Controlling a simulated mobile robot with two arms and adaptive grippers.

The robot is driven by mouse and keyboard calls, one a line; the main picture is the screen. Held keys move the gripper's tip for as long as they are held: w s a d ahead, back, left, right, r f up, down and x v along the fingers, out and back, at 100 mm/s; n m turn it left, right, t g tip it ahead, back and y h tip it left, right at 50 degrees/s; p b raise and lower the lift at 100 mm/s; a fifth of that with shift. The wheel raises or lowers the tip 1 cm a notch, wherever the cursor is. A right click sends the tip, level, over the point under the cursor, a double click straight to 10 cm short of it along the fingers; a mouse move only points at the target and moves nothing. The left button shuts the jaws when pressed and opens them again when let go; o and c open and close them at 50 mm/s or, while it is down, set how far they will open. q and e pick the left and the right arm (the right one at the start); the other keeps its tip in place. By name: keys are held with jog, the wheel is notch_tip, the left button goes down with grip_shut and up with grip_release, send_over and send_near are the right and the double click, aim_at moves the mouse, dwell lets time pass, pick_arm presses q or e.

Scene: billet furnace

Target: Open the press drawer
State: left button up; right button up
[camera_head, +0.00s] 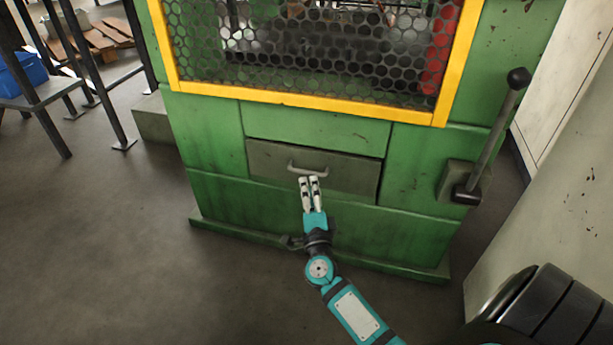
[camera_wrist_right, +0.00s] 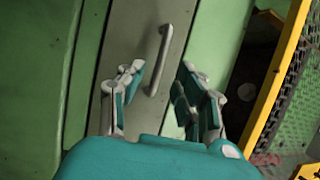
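The press drawer (camera_head: 350,176) is a grey front panel set low in the green press (camera_head: 215,130). It looks shut. Its light metal bar handle (camera_head: 307,169) is near the middle of the panel. My right gripper (camera_head: 309,180) is just in front of and below the handle. In the right wrist view the gripper (camera_wrist_right: 158,88) is open and empty. The handle (camera_wrist_right: 161,60) lies ahead, roughly between the fingertips, and does not look gripped. The drawer front (camera_wrist_right: 124,60) is behind it. My left gripper is not in view.
A yellow-framed mesh guard (camera_head: 300,98) is above the drawer. A lever (camera_head: 495,135) with a black knob stands on the press's right side. A blue bin (camera_head: 22,76) sits on a rack at the left. The floor (camera_head: 100,240) at front left is clear.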

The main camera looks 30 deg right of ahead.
aim_at(307, 172)
jog(key=b+x, duration=0.1)
jog(key=x, duration=0.5)
jog(key=shift+w, duration=0.1)
jog(key=shift+c, duration=0.2)
grip_shut()
